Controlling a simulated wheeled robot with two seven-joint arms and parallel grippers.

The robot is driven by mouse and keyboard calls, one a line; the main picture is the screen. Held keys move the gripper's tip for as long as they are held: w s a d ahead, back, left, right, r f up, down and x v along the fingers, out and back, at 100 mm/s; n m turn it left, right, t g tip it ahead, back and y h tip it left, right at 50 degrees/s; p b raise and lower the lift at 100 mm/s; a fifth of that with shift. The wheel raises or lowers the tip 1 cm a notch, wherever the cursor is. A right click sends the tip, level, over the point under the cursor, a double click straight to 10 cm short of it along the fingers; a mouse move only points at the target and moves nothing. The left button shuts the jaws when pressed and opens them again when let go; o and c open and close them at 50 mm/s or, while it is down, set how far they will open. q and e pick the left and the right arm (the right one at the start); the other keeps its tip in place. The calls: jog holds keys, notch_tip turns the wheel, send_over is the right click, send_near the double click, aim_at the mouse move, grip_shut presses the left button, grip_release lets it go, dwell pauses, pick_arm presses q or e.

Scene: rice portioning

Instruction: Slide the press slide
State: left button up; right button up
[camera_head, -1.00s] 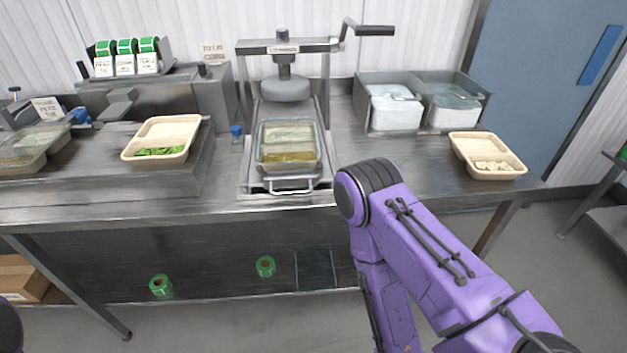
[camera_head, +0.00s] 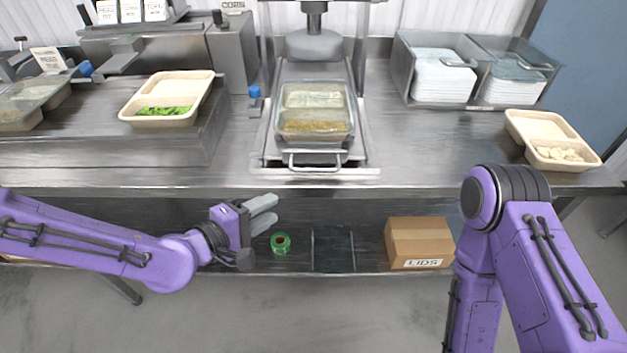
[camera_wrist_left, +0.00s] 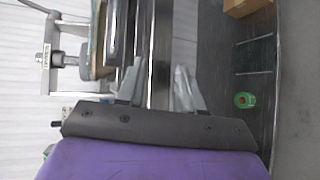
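The press slide (camera_head: 362,161) is a flat metal carriage with a bar handle (camera_head: 315,162) at its front, near the counter's front edge. On it sits a clear lidded-looking container (camera_head: 315,112) with two food trays or portions inside. The round press plate (camera_head: 316,45) hangs behind and above the container. My left gripper (camera_head: 264,213) is in front of and below the counter edge, left of the handle and apart from it. Its fingers are spread and empty in the left wrist view (camera_wrist_left: 160,85). My right gripper is out of view; only my right arm shows.
The counter edge (camera_head: 420,190) lies between my left gripper and the slide. A tray with greens (camera_head: 160,117) is at left, a tray with pale food (camera_head: 557,152) at right. Metal bins (camera_head: 440,80) stand behind. A lids box (camera_head: 419,240) and green roll (camera_head: 281,243) lie below.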

pick_arm(q)
jog(key=h, duration=0.2)
send_near(308, 171)
jog(key=shift+m, duration=0.3)
jog(key=x, duration=1)
jog(key=shift+w+d+f+p, duration=0.1)
jog(key=shift+w+d+p, duration=0.15)
jog(key=shift+w+p, duration=0.1)
jog(key=shift+s, duration=0.1)
grip_shut()
jog(key=shift+a+t, duration=0.1)
jog(key=shift+t, duration=0.2)
